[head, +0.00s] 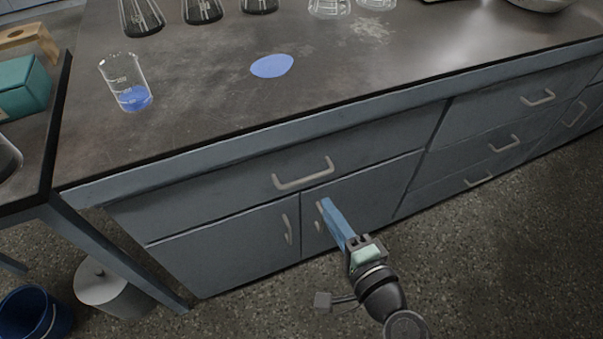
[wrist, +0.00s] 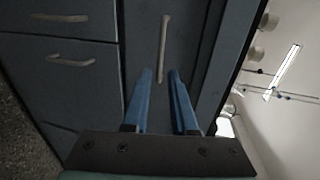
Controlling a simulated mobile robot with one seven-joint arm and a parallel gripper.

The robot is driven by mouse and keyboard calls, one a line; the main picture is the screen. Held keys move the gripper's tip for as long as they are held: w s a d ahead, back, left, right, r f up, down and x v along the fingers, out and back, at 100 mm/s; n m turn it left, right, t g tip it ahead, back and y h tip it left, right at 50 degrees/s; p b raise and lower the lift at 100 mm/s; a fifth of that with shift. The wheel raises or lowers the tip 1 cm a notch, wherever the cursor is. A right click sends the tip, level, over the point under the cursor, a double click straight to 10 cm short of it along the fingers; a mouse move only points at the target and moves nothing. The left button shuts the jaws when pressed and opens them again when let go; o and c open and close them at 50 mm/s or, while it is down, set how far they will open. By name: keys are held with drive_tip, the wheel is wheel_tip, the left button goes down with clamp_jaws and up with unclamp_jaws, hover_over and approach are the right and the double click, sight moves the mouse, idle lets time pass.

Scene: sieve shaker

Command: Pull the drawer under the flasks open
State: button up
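The drawer (head: 240,185) is a wide grey-blue front under the counter, flush and closed. Its pale bar handle (head: 303,174) is level and also shows in the wrist view (wrist: 165,40), upright there because that view is turned. The flasks (head: 202,12) stand on the counter above, at the back left, cut off by the picture's top. My gripper (head: 325,203) has blue fingers and appears just below and in front of the handle. In the wrist view my gripper (wrist: 160,72) is open, fingers apart. The handle's lower end shows in line with the gap; I see no contact.
Two cabinet doors (head: 225,248) with upright handles lie below the drawer. More drawers (head: 490,150) are to the right. A beaker with blue liquid (head: 126,85) and a blue disc (head: 272,66) are on the counter. A white bin (head: 112,290) and blue bucket (head: 30,315) stand lower left.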

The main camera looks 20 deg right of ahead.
sight(307, 178)
drive_tip(key=w, duration=0.3)
drive_tip(key=w+f+b, duration=0.1)
drive_tip(key=w, duration=0.3)
drive_tip(key=w+f+b, duration=0.1)
drive_tip(key=w, duration=0.2)
drive_tip(key=shift+w+a, duration=0.2)
drive_tip(key=shift+w, duration=0.15)
clamp_jaws()
idle(0.8)
